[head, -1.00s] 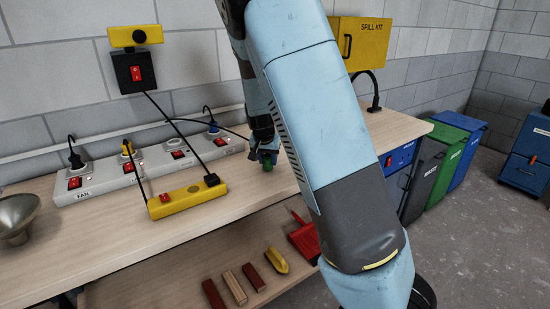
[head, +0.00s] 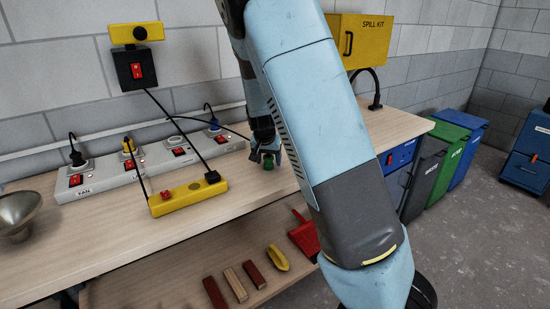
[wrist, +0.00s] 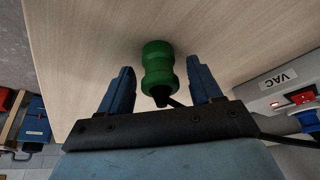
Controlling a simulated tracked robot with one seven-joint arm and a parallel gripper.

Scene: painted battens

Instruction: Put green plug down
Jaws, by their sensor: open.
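The green plug (wrist: 158,72) lies on the wooden bench top (wrist: 95,40), between the two blue fingers of my gripper (wrist: 158,85) in the wrist view. A gap shows on each side of the plug, so the fingers are open and apart from it. A dark cord runs from the plug's near end toward the right. In the head view the plug (head: 267,166) shows small under my gripper (head: 266,157), right of the yellow power strip (head: 188,197). My arm hides part of the bench there.
A grey socket strip (head: 125,175) with switches and several plugs runs along the wall; its VAC end (wrist: 285,88) is right of my gripper in the wrist view. A lower shelf (head: 190,270) holds painted battens and a red dustpan (head: 303,236).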

